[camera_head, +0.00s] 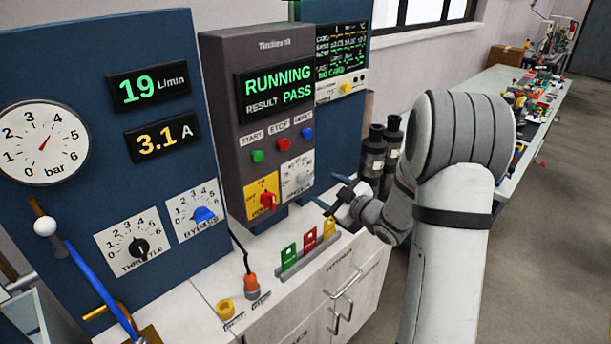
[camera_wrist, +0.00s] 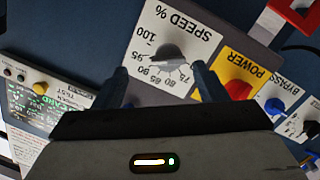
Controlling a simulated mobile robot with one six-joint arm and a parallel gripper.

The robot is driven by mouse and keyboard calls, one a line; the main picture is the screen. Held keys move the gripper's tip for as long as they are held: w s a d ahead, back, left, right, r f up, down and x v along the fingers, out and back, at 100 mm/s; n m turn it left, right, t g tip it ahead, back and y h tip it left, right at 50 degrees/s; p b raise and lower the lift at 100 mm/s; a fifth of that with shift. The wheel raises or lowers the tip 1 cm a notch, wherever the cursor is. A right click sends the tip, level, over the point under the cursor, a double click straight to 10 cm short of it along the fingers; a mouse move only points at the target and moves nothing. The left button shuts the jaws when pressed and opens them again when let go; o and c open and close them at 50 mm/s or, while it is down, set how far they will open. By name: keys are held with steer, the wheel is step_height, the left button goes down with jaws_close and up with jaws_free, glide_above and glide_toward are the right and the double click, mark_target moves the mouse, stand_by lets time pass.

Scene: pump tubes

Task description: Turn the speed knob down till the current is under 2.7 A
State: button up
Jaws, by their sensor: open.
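The grey speed knob (camera_wrist: 170,54) sits on a white "SPEED %" plate (camera_wrist: 205,22), upside down in the wrist view. Its scale shows 75 to 100; I cannot read its setting for certain. In the head view, this plate (camera_head: 297,176) is on the lower right of the grey control box. My gripper (camera_wrist: 160,76) is open, its fingers on either side of the knob in the picture; I see no contact. In the head view, my gripper (camera_head: 341,197) is just right of the plate. The current display (camera_head: 161,138) reads 3.1 A.
The box screen (camera_head: 275,93) reads RUNNING, RESULT PASS. A red power knob (camera_head: 268,199) is beside the speed plate. The flow display (camera_head: 150,88) reads 19 L/min. Below stand coloured cards in a rack (camera_head: 308,255). Dark cylinders (camera_head: 373,155) stand behind my arm.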

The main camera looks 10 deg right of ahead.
mark_target(309, 182)
steer(key=shift+s+a+f+n+y, duration=0.1)
steer(key=shift+s+a+n+y, duration=0.1)
steer(key=shift+y, duration=0.25)
steer(key=shift+s+a+n+y, duration=0.1)
steer(key=shift+n+y, duration=0.1)
steer(key=shift+y, duration=0.25)
steer(key=shift+w+a, duration=0.1)
steer(key=shift+a, duration=0.05)
steer(key=p+x, duration=0.2)
steer(key=x, duration=0.5)
steer(key=shift+w+a, duration=0.15)
steer(key=shift+a, duration=0.05)
steer(key=shift+c, duration=0.5)
steer(key=c, duration=0.9)
